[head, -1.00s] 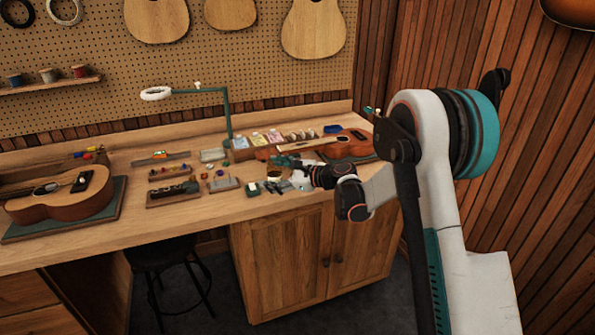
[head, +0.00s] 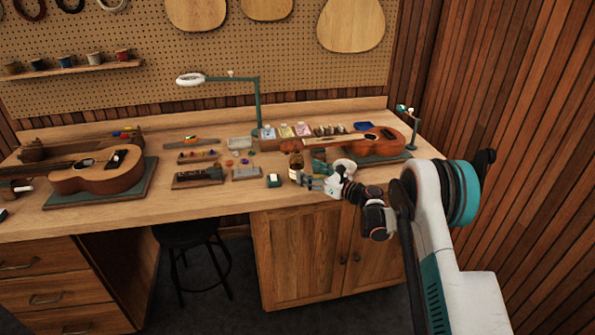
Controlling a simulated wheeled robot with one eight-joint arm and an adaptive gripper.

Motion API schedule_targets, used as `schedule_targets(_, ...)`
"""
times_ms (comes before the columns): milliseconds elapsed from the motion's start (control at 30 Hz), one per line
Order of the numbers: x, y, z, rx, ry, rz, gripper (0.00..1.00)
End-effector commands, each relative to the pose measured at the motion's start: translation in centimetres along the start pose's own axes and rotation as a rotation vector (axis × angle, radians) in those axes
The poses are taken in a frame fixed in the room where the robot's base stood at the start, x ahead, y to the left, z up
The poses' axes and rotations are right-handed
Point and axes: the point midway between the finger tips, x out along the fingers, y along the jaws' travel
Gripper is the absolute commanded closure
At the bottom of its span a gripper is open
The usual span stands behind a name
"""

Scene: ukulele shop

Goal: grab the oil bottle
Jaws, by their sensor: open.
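A small dark amber bottle (head: 295,162), which looks like the oil bottle, stands upright on the workbench near its front edge, right of the middle. My gripper (head: 308,181) is open, just to the right and front of the bottle, with its fingers pointing left. The fingers overlap the bottle's lower part in the picture. I cannot tell whether they touch it or are apart from it. Nothing shows between the fingers.
A ukulele (head: 368,143) on a mat lies behind my gripper, and a white ring-shaped item (head: 343,165) sits close to it. A guitar (head: 98,172) lies at left. A stool (head: 190,235) stands below.

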Motion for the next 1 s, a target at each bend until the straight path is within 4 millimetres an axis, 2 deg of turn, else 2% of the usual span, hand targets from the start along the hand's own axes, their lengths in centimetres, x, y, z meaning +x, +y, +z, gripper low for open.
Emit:
schedule_targets(100, 1.3, 0.0, -0.1, 0.0, 0.0, 0.001, 0.3)
schedule_targets(267, 2.2, -0.1, -0.1, -0.001, 0.0, 0.0, 0.3)
schedule_targets(600, 6.4, -0.5, -0.3, -0.001, 0.0, 0.0, 0.3)
schedule_targets(900, 6.8, -0.5, -0.2, -0.001, 0.0, 0.0, 0.3)
schedule_targets(1000, 6.8, -0.5, -0.2, -0.001, 0.0, 0.0, 0.52)
